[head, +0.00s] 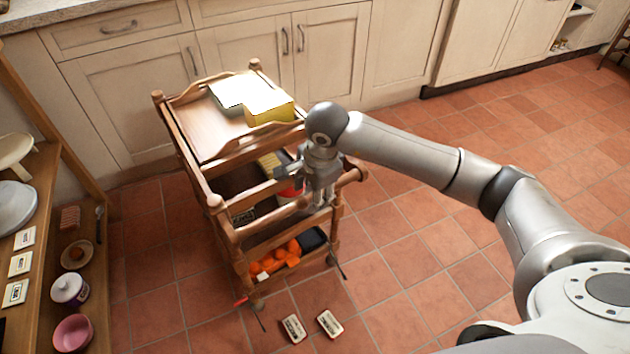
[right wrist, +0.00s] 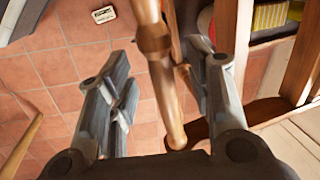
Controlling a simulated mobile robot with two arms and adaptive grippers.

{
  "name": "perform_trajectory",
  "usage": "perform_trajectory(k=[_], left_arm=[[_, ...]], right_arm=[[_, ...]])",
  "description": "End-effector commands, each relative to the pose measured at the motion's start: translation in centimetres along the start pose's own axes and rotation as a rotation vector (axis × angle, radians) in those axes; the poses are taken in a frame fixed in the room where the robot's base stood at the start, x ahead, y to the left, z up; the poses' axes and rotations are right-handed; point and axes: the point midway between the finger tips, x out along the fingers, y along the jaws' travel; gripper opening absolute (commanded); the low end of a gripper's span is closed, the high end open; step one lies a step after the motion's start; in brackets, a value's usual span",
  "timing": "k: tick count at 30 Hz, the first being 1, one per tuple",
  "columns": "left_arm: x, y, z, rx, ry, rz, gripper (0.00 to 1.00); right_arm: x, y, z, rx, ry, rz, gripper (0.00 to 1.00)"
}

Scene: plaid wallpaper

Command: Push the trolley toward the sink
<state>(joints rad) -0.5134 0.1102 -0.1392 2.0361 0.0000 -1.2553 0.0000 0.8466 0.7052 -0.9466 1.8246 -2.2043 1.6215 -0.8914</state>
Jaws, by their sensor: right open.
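The wooden trolley (head: 214,232) stands on the tiled floor, close to the cabinets. Its top tray carries a white and yellow item (head: 268,103), and its bottom shelf holds orange items (head: 275,262). My right gripper (head: 320,192) is at the trolley's near right side, by its corner post and rail. In the right wrist view the open fingers (right wrist: 161,58) lie on either side of a turned wooden post (right wrist: 165,90). I cannot tell whether they touch it. No sink shows. My left gripper is out of view.
Pale cabinets (head: 335,50) under a counter (head: 60,10) stand behind the trolley. A wooden shelf (head: 40,185) with dishes is at the left. Two small cards (head: 328,323) lie on the floor in front of the trolley. The tiles at the right are open beyond my arm.

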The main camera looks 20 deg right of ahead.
Motion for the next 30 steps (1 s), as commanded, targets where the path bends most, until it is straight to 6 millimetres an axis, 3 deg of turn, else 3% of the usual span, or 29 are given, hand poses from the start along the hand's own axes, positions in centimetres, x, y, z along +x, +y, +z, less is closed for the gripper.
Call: perform_trajectory(k=[4, 14, 25, 30], left_arm=[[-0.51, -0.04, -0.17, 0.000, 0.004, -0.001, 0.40], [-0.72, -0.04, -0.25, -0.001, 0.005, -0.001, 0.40], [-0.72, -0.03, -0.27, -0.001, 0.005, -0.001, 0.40], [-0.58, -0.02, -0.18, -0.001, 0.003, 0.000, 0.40]], right_arm=[[1.20, 0.08, 0.02, 0.001, -0.001, 0.002, 0.47], [1.44, 0.04, 0.00, 0.000, 0.000, 0.001, 0.47], [1.41, 0.04, 0.01, 0.000, 0.000, 0.001, 0.00], [1.50, -0.14, -0.04, 0.001, 0.000, 0.000, 0.00]])
